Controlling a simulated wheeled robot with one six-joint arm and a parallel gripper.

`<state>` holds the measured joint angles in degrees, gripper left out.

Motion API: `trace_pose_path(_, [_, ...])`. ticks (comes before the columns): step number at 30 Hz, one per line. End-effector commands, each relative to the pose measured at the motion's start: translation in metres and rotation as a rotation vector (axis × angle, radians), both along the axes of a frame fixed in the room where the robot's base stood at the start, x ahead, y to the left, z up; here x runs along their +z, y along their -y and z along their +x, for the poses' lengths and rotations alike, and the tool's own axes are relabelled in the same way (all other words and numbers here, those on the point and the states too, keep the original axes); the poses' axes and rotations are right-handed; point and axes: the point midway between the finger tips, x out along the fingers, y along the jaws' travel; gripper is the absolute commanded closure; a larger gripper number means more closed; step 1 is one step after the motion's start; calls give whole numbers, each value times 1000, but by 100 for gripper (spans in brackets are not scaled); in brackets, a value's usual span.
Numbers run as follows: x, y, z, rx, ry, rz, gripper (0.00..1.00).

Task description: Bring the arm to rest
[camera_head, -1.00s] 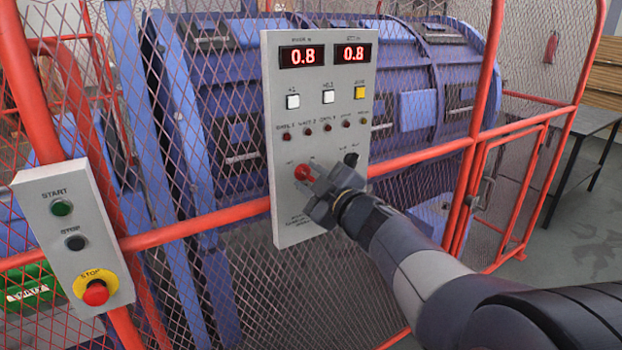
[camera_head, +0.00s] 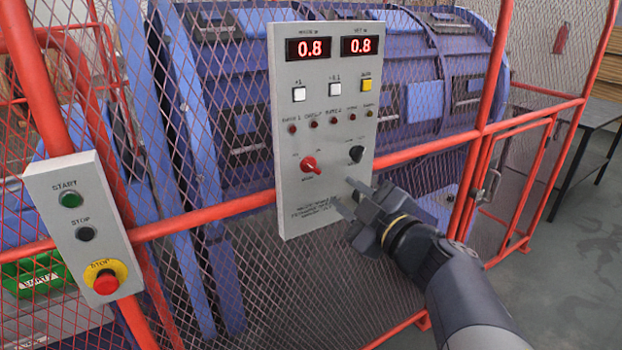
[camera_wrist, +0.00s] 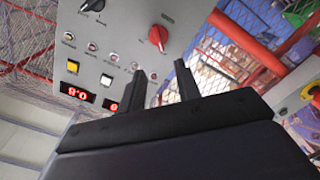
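My gripper (camera_head: 345,195) is in front of the lower right of the grey control panel (camera_head: 290,220), apart from the red rotary knob (camera_head: 309,164) and below the black knob (camera_head: 356,153). Its two fingers are spread with nothing between them, which also shows in the wrist view (camera_wrist: 162,82). In the wrist view the panel appears upside down, with the red knob (camera_wrist: 158,38) beyond the fingers. In the head view the red knob's handle tilts down to the right. Both red displays (camera_head: 335,47) read 0.8. My arm reaches in from the lower right.
A red-framed mesh fence (camera_head: 230,207) stands in front of the blue machine (camera_head: 400,60). A start/stop box with a red emergency button (camera_head: 105,283) is at left. A dark table (camera_head: 590,118) stands at right. The grey floor (camera_head: 560,270) at right is clear.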

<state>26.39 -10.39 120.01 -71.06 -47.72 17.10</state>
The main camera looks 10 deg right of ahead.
Motion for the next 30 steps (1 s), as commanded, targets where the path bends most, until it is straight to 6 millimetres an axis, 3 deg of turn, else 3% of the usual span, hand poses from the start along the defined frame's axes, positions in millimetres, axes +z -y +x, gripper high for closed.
trace_pose_path(11, [-1,-4,13,3,0,0,68])
trace_pose_path(24, [-1,-27,81,3,-2,0,68])
trace_pose_path(30, [0,-32,99,1,-1,0,68])
